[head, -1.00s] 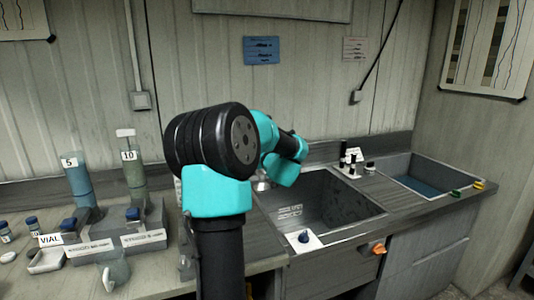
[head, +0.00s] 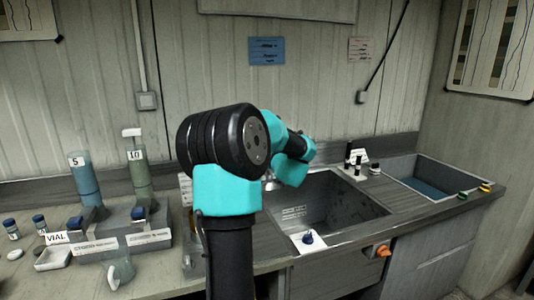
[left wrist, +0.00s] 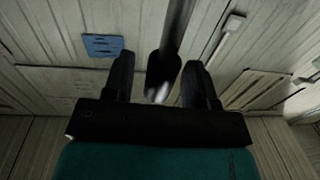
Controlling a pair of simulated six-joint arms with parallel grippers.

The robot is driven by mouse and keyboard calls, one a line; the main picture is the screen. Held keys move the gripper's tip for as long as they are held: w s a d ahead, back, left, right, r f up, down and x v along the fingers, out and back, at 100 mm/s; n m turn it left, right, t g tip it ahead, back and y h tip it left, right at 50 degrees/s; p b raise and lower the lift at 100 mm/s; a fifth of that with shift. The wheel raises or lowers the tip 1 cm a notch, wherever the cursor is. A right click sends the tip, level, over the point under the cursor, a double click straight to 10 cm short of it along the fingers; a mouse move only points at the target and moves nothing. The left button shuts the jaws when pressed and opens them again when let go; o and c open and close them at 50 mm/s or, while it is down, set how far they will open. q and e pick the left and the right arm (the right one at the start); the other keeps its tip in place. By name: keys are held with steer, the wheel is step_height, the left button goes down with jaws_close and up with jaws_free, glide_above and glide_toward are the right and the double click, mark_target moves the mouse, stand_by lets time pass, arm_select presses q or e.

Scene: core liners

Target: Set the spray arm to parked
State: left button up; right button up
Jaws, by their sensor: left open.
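My left gripper (left wrist: 160,62) is open in the left wrist view, with one dark finger on each side. A dark rod with a thick, rounded end (left wrist: 162,78), likely the spray arm, comes down from the top of that view between the fingers. I see gaps on both sides of it, so it does not look gripped; its depth is unclear. In the head view my arm hides the left gripper and most of the area behind the sink (head: 335,215). A small metal piece (head: 269,183) shows at the sink's left edge. My right gripper is not in view.
A white plate with a blue knob (head: 308,238) sits at the sink's front edge, with an orange knob (head: 383,251) below.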

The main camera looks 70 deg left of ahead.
arm_select(q)
steer(key=d, duration=1.7)
steer(key=shift+w+d, duration=0.2)
steer(key=shift+w, duration=0.15)
